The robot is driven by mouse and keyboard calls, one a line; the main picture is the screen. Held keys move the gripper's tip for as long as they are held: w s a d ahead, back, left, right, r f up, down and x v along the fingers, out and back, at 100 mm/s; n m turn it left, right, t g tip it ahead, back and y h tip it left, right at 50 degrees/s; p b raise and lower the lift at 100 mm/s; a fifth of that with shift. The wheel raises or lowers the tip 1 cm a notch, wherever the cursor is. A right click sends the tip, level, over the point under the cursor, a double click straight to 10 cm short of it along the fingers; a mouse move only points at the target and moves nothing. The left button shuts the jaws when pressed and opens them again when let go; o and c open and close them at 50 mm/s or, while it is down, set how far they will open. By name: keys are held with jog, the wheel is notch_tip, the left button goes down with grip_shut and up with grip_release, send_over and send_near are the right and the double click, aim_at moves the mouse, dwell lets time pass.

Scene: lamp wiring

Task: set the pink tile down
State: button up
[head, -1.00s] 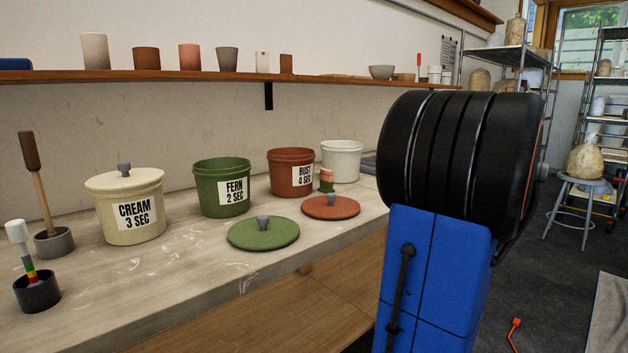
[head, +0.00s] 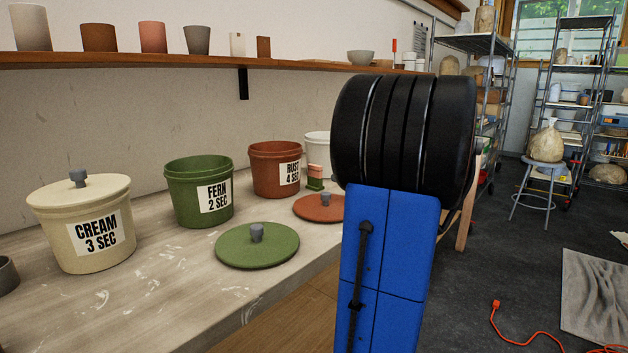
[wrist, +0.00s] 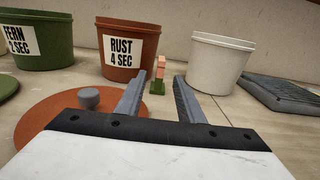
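The pink tile (head: 315,174) stands upright on the bench by the rust bucket, pink above and green at its lower end. In the wrist view the tile (wrist: 160,70) shows between the two grey fingertips, with gaps on both sides. I cannot tell whether it is between the fingers or just beyond them. My gripper (wrist: 159,76) is open and empty, low over the bench. In the head view my black and blue arm hides the gripper.
The rust bucket (wrist: 127,65) is behind left of the tile, the white bucket (wrist: 218,65) behind right. A rust lid (wrist: 52,118) lies left of my gripper, and a dark grey slab (wrist: 282,95) at right. The green bucket (head: 197,180), green lid (head: 275,248) and cream bucket (head: 85,258) stand further left.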

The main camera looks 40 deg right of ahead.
aim_at(321, 170)
jog(key=shift+w+a, duration=0.2)
jog(key=shift+w, duration=2.8)
jog(key=shift+w+a, duration=0.15)
jog(key=shift+w, duration=2.8)
grip_shut()
